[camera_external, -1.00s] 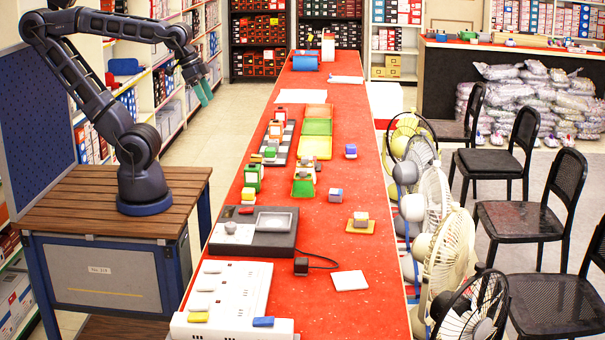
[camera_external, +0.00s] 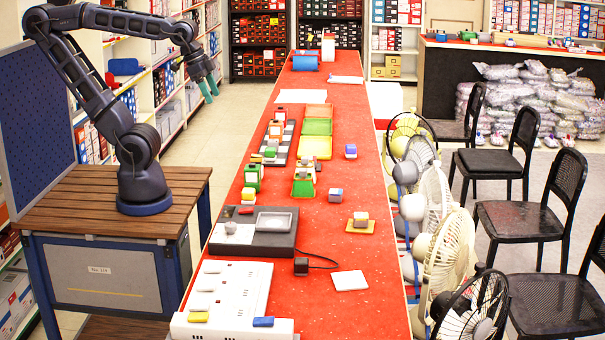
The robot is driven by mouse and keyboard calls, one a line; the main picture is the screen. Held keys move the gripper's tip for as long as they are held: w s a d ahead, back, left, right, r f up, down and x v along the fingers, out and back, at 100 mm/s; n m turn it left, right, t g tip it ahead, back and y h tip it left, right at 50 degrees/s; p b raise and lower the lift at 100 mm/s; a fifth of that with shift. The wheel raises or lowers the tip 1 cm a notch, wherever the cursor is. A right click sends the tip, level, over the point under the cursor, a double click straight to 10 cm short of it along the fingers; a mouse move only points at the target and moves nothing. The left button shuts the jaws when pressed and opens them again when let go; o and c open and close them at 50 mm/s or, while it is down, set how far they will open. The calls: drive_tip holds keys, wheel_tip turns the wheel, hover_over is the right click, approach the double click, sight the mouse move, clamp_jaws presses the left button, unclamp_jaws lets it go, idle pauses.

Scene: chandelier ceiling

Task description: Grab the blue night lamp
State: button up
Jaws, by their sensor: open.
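My gripper (camera_external: 208,87) is open and empty, with teal fingers pointing down. It hangs in the air over the aisle, left of the long red table (camera_external: 340,250) and clear of everything on it. No object is clearly recognisable as a blue night lamp. Small blue-topped items stand on the table: one (camera_external: 351,151) right of the yellow tray, and a grey and blue one (camera_external: 336,195) nearer the camera. A larger blue roll-like object (camera_external: 305,62) lies at the table's far end. I cannot tell which, if any, is the lamp.
A white panel with switches (camera_external: 235,298), a dark box with a grey tray (camera_external: 258,230) and several coloured blocks line the table's left side. Fans (camera_external: 447,245) and black chairs (camera_external: 528,208) stand to the right. Shelves (camera_external: 155,80) rise behind the arm.

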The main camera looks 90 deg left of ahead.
drive_tip(key=w+a+r+m+g, duration=0.1)
drive_tip(key=w+a+m, duration=0.1)
drive_tip(key=w+a, duration=0.5)
drive_tip(key=w+a+r+m+y, duration=0.1)
drive_tip(key=w+a+m, duration=0.2)
drive_tip(key=w, duration=0.8)
drive_tip(key=w+a+r+m+g, duration=0.1)
drive_tip(key=w+a+m, duration=0.1)
drive_tip(key=w+a, duration=0.5)
drive_tip(key=m+g+h, duration=0.1)
drive_tip(key=m+g, duration=0.1)
drive_tip(key=m, duration=0.7)
hover_over(351, 145)
drive_tip(key=d, duration=0.1)
drive_tip(key=f, duration=2.9)
drive_tip(key=shift+s+d+f, duration=0.1)
drive_tip(key=shift+s+d, duration=0.05)
drive_tip(key=shift+s, duration=0.05)
drive_tip(key=shift+a+f, duration=0.2)
drive_tip(key=shift+f, duration=0.25)
wheel_tip(351, 145, down, 5)
drive_tip(key=shift+w+a+f, duration=0.1)
drive_tip(key=shift+f, duration=1.25)
drive_tip(key=shift+w+a+f, duration=0.1)
drive_tip(key=shift+f, duration=1.2)
drive_tip(key=c, duration=1.1)
